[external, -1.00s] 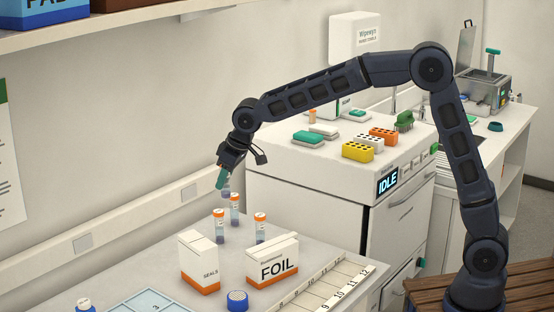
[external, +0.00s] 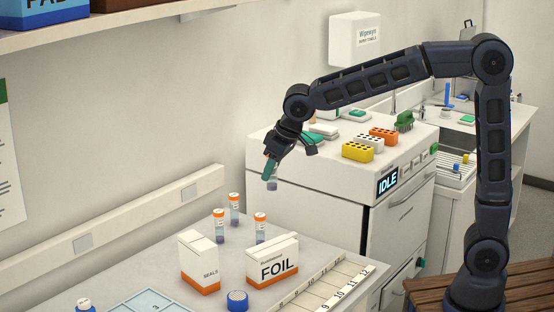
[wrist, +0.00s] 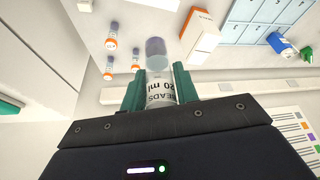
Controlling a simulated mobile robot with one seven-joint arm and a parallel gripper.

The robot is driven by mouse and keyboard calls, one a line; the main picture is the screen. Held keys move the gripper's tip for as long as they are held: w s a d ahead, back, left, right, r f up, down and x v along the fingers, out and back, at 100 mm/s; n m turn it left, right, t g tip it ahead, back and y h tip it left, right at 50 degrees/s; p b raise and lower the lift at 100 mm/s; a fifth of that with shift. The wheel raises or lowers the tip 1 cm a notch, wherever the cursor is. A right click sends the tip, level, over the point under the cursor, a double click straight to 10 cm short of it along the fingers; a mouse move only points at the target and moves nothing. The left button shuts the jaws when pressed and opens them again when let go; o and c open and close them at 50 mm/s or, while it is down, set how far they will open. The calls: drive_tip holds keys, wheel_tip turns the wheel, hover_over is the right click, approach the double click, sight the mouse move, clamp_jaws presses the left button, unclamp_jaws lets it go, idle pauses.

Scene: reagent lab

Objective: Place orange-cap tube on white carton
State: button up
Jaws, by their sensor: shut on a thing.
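My gripper (external: 270,168) is shut on a clear tube (external: 272,184) with purple contents. Three orange-cap tubes stand upright on the bench, one at the back (external: 234,209), one at left (external: 219,226), one at right (external: 260,228). Two white cartons with orange bases stand in front: SEALS (external: 198,262) and FOIL (external: 272,268).
A blue cap (external: 237,300), a numbered white rack (external: 325,285) and a light-blue gridded tray (external: 150,302) lie near the bench front. The white machine (external: 310,190) carries yellow (external: 357,151), white and orange blocks. A wall rail (external: 120,225) runs behind the bench.

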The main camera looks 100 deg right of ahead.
wheel_tip(320, 180, down, 17)
drive_tip(key=shift+f, duration=0.1)
idle(0.5)
drive_tip(key=o, duration=0.9)
drive_tip(key=shift+f, duration=0.1)
drive_tip(key=shift+o, duration=0.2)
drive_tip(key=v, duration=1.2)
drive_tip(key=s+a+r+n, duration=0.1)
drive_tip(key=s+a+r, duration=0.2)
drive_tip(key=s+a, duration=0.3)
drive_tip(key=s+a+r+n, duration=0.2)
drive_tip(key=s+a+r, duration=0.1)
drive_tip(key=s+a, duration=0.3)
drive_tip(key=s+a+f+n+y, duration=0.1)
drive_tip(key=s+a, duration=0.2)
drive_tip(key=s, duration=0.6)
drive_tip(key=s+a+f+n+y, duration=0.1)
drive_tip(key=s+a+n, duration=0.1)
drive_tip(key=s, duration=0.7)
drive_tip(key=shift+s+a+t, duration=0.3)
drive_tip(key=shift+a, duration=0.15)
